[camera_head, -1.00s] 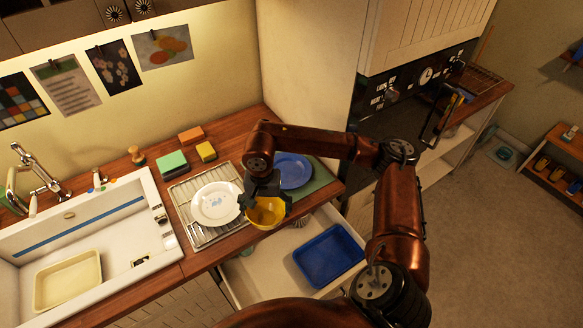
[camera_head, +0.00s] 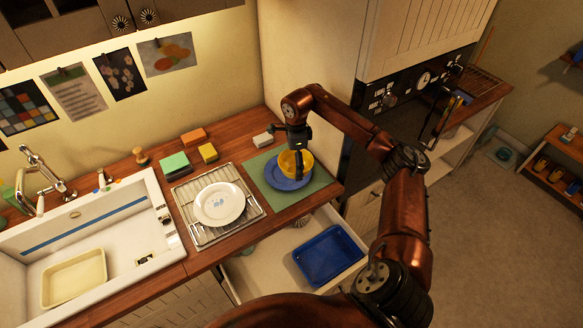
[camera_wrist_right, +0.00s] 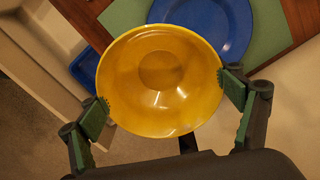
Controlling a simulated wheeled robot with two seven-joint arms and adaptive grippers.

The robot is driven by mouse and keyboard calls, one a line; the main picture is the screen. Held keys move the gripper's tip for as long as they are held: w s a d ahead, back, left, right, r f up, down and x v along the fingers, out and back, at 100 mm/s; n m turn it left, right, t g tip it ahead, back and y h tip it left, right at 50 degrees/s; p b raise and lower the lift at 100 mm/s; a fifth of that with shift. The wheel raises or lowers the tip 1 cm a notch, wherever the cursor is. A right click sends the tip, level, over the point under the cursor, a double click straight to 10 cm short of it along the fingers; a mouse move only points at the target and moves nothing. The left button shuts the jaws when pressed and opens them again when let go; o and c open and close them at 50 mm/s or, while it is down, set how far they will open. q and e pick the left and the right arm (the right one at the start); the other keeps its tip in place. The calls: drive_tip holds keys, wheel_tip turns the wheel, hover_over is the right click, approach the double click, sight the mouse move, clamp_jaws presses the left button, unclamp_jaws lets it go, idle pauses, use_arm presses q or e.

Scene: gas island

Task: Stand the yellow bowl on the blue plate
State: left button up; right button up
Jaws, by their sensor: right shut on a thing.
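The yellow bowl (camera_head: 288,165) overlaps the blue plate (camera_head: 273,177) in the head view. I cannot tell whether its base touches the plate. My right gripper (camera_head: 293,157) is shut on the bowl. In the right wrist view the fingers (camera_wrist_right: 165,93) grip the bowl (camera_wrist_right: 160,105) at opposite sides, with its open inside facing the camera. The bowl is empty. The blue plate (camera_wrist_right: 228,25) shows partly behind it, at the upper right. My left gripper is not in view.
The plate lies on a green mat (camera_head: 318,181) on the wooden counter. A rack with a white plate (camera_head: 219,204) stands to its left, with sponges (camera_head: 174,163) behind. Below, an open drawer holds a blue tray (camera_head: 328,255). A sink (camera_head: 100,240) is at left.

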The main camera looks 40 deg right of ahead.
sight(292, 163)
drive_tip(key=w+f, duration=0.1)
drive_tip(key=w+d+f, duration=0.1)
drive_tip(key=f, duration=0.1)
drive_tip(key=w+f, duration=0.2)
drive_tip(key=shift+w+d+p, duration=0.1)
drive_tip(key=shift+d+p, duration=0.25)
drive_tip(key=shift+d, duration=0.05)
drive_tip(key=shift+w+d+f, duration=0.1)
drive_tip(key=shift+w+f, duration=0.15)
drive_tip(key=shift+f, duration=0.1)
wheel_tip(292, 163, down, 3)
drive_tip(key=shift+w+d+f+p, duration=0.1)
drive_tip(key=shift+w+f+p, duration=0.05)
drive_tip(key=shift+p, duration=0.45)
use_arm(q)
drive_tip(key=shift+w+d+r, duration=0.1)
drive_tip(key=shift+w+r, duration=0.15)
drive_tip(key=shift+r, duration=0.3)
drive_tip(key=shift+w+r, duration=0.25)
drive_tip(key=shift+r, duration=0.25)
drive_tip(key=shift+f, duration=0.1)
use_arm(e)
drive_tip(key=shift+f, duration=0.1)
